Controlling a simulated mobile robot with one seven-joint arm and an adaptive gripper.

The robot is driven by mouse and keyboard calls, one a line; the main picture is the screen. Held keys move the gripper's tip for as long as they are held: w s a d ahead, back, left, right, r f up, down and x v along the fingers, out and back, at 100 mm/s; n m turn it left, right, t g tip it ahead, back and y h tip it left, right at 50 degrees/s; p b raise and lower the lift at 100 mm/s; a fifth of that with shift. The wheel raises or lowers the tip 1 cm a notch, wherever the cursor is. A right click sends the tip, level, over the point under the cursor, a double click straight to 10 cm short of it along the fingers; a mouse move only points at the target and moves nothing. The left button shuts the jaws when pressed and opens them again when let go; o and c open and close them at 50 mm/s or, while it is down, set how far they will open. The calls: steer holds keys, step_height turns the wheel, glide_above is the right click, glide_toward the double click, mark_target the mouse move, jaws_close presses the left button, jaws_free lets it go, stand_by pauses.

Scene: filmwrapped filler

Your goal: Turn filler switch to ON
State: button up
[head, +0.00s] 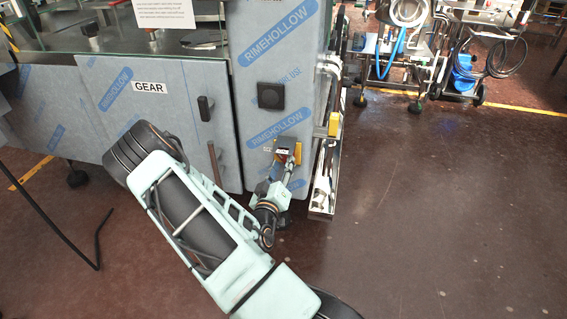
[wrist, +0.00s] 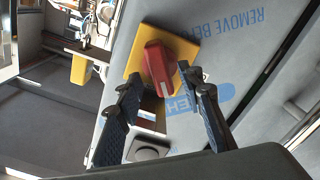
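The filler switch is a red rotary knob (wrist: 160,68) on a yellow square plate (wrist: 188,46), fixed to the film-wrapped cabinet panel. In the head view the yellow plate (head: 297,152) sits low on the narrow panel, mostly hidden by my gripper and a dark part. My gripper (wrist: 160,78) is open, with one fingertip on each side of the knob. The right fingertip looks very close to the knob; I cannot tell whether it touches. No ON or OFF lettering is readable; a white mark shows on the knob.
A black square fitting (head: 271,95) sits on the panel above the switch. A door labelled GEAR (head: 150,87) with a black handle (head: 206,108) is to the left. A steel frame (head: 325,175) stands just right of the switch. The brown floor (head: 440,210) at right is clear.

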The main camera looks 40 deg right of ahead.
steer(key=shift+x, duration=1.15)
steer(key=shift+a, duration=0.1)
jaws_close()
steer(key=m+b, duration=0.3)
steer(key=shift+f, duration=0.15)
steer(key=shift+s+m+b, duration=0.1)
steer(key=shift+m+b, duration=1.25)
steer(key=shift+m, duration=0.75)
